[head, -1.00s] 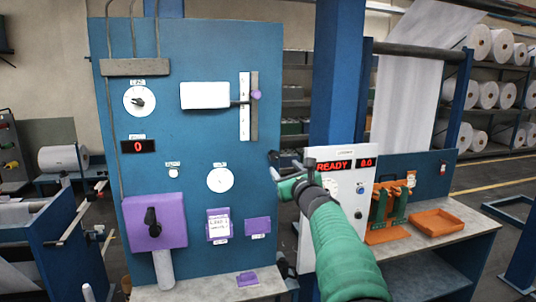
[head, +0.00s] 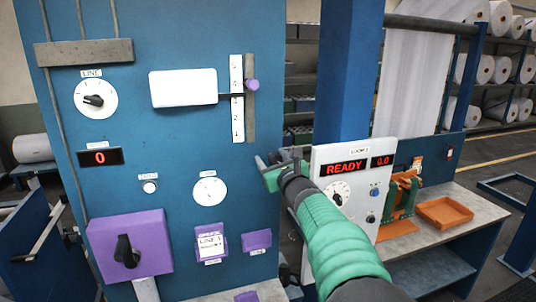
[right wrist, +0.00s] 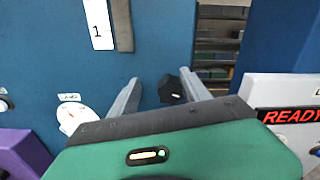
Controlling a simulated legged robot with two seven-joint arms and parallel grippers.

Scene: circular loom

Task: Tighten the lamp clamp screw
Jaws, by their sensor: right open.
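A white box (head: 183,88), which looks like the lamp, is on the blue panel and joins a vertical slide by a dark arm. A small purple knob (head: 253,86), which looks like the clamp screw, sits on that slide beside a numbered white scale (head: 237,105). My right gripper (head: 277,158) is open, below and to the right of the knob, near the panel's right edge. In the right wrist view its two fingers (right wrist: 160,80) are apart, with a black piece (right wrist: 172,90) showing between them; I cannot tell what it is. The purple knob is not in that view. My left gripper is not in view.
A white console (head: 325,158) reading READY stands right of my right gripper. An orange tray (head: 445,212) is on the bench beyond. The blue panel also carries dials, a red display (head: 100,157) and a purple box with a black switch (head: 130,245).

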